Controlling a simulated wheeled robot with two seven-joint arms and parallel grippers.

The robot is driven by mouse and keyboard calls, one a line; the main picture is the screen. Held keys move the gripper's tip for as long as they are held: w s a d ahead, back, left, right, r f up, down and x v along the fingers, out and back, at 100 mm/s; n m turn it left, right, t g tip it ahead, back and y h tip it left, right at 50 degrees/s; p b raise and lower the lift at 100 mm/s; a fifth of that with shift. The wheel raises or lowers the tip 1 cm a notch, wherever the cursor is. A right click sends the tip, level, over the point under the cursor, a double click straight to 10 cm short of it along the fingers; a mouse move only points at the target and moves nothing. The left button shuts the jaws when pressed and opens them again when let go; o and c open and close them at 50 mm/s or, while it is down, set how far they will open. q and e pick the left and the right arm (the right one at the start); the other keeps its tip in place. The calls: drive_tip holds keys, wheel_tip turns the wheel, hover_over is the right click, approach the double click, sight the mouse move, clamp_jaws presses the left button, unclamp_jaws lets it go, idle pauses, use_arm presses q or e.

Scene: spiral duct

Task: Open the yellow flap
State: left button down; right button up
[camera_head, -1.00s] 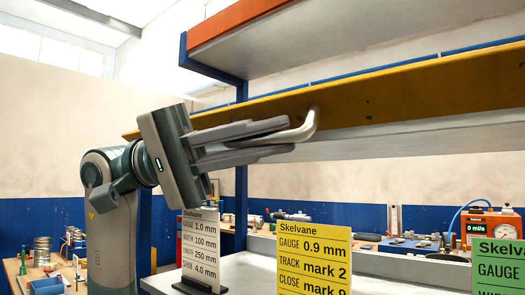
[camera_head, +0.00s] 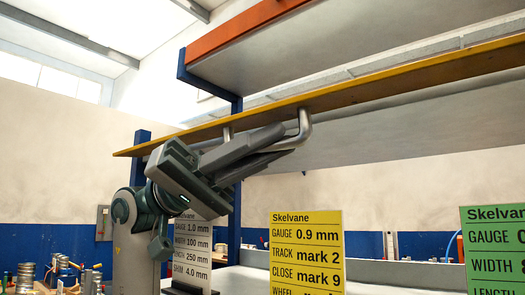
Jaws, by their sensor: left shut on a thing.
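The yellow flap (camera_head: 420,78) is a long panel running across the upper part of the head view, seen nearly edge-on, with its underside toward me. A bent metal handle (camera_head: 305,124) hangs from its underside. My left gripper (camera_head: 280,147) is shut on the handle from below left, and its fingers hide part of the bar. The flap stands tilted up under the orange-edged shelf. My right gripper is not in view.
The orange-edged shelf (camera_head: 262,24) on a blue frame (camera_head: 236,150) hangs above the flap. Below stand a white sign (camera_head: 193,240), a yellow sign (camera_head: 306,250) and a green sign (camera_head: 495,250). The space right of my gripper below the flap looks free.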

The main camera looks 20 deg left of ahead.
use_arm(q)
drive_tip(key=shift+m, duration=0.3)
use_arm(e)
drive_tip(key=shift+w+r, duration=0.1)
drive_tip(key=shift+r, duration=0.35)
use_arm(q)
drive_tip(key=c, duration=2.1)
unclamp_jaws()
drive_tip(key=shift+w+f, duration=0.1)
